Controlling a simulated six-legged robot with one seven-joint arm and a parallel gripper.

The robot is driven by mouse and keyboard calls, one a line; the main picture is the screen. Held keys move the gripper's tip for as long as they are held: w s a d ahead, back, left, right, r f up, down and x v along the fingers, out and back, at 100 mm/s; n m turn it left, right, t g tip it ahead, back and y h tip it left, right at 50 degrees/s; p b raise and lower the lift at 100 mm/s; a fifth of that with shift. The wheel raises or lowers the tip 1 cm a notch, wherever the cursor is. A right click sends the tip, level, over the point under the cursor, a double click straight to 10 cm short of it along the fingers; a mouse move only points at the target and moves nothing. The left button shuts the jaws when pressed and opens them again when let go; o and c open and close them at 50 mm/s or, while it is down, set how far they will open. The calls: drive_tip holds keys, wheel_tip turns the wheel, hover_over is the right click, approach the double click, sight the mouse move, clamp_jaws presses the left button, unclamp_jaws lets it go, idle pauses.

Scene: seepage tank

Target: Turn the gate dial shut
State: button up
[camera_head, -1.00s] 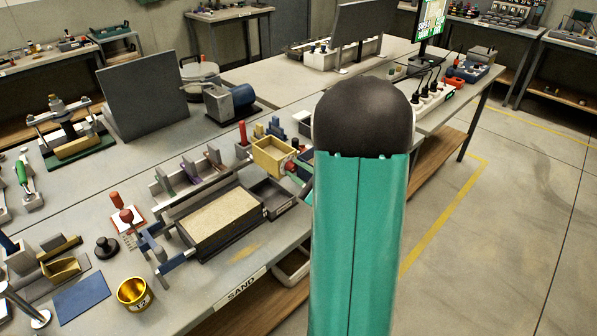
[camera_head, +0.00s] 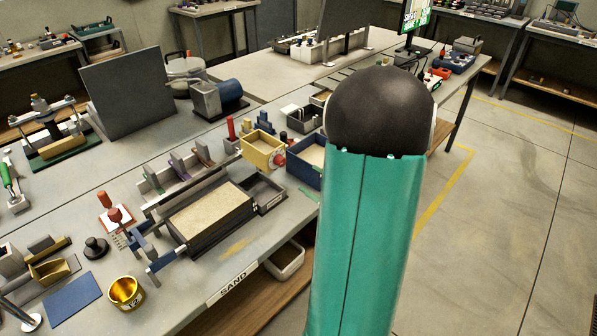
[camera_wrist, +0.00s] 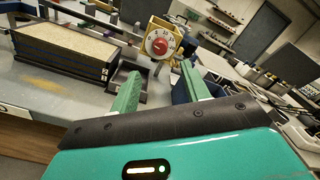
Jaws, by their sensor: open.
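The gate dial (camera_wrist: 157,47) is a red round knob on a pale numbered face. It is on the front of a yellow box (camera_wrist: 172,28) in the wrist view. The head view shows the same red dial (camera_head: 279,160) on the side of the yellow box (camera_head: 262,148). My gripper (camera_wrist: 161,70) has two green fingers standing apart, with nothing between them. The dial shows beyond the gap between the fingertips, apart from them. The dial's exact setting is too small to read. In the head view my arm hides my gripper.
A sand-filled tray (camera_head: 212,215) sits left of the yellow box, with a small grey tray (camera_head: 266,195) between them. A blue bin (camera_head: 304,172) stands right of the dial. A gold cup (camera_head: 126,292) is near the bench's front edge. The floor at right is clear.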

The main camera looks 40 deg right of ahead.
drive_tip(key=s, duration=0.4)
drive_tip(key=shift+d, duration=0.1)
idle(0.4)
drive_tip(key=w+a+r+n+g+y, duration=0.1)
drive_tip(key=a+r+n+g+y, duration=0.1)
drive_tip(key=a+n+g+y, duration=0.8)
drive_tip(key=w+a+r+n+g+h, duration=0.15)
drive_tip(key=a+n, duration=0.45)
drive_tip(key=a, duration=1)
drive_tip(key=s+a+r+n+h, duration=0.4)
drive_tip(key=n+h, duration=0.5)
drive_tip(key=n, duration=0.3)
wheel_tip(320, 180, up, 3)
drive_tip(key=shift+s+a+f+n+g, duration=0.25)
drive_tip(key=shift+a+g, duration=0.2)
drive_tip(key=shift+a, duration=0.3)
drive_tip(key=shift+r, duration=0.1)
